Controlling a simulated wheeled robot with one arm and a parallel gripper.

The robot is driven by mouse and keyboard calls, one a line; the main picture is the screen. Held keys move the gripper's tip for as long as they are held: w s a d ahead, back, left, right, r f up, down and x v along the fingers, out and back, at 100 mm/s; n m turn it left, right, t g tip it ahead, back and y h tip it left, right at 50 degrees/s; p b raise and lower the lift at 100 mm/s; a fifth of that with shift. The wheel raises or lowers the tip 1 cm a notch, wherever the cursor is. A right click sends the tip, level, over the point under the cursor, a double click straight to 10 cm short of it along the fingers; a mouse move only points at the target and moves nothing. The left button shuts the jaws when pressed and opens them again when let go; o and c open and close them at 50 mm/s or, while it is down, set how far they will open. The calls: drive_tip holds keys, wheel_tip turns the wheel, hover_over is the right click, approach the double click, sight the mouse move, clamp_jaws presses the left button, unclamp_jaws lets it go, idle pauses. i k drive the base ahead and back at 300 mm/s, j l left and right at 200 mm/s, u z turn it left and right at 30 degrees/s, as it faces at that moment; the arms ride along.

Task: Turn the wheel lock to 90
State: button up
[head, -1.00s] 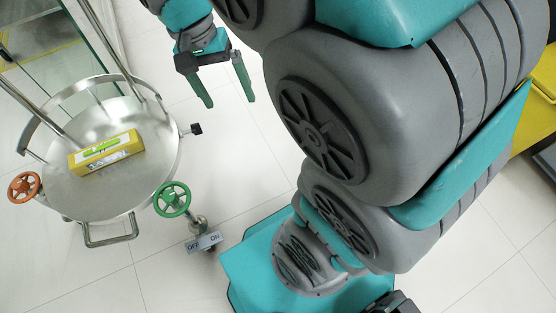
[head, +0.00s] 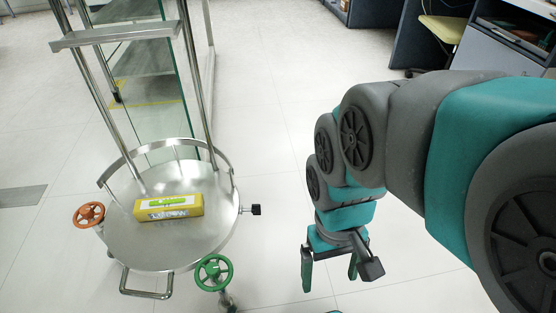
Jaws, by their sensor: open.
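A round steel cart (head: 215,225) stands at left with upright poles. A green handwheel (head: 213,272) is at its front right edge, with part of a metal caster (head: 228,301) below it, cut off by the frame. An orange handwheel (head: 89,214) is at its left, and a black knob (head: 256,210) sticks out at its right. I cannot tell which of these parts is the wheel lock; no OFF/ON label shows now. My gripper (head: 330,277) hangs to the right of the cart, open and empty, fingers pointing down. It is apart from the green handwheel.
A yellow box (head: 168,207) lies on the cart's plate. A U-shaped steel handle (head: 147,285) juts from the cart's front. A glass panel (head: 140,75) stands behind. Desks and a chair (head: 443,29) are at the back right. The floor between cart and gripper is clear.

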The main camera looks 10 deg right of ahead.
sight(255, 208)
drive_tip(key=i+l+u, duration=0.2)
drive_tip(key=u, duration=0.25)
drive_tip(key=i+l+u, duration=0.2)
drive_tip(key=l+u, duration=0.2)
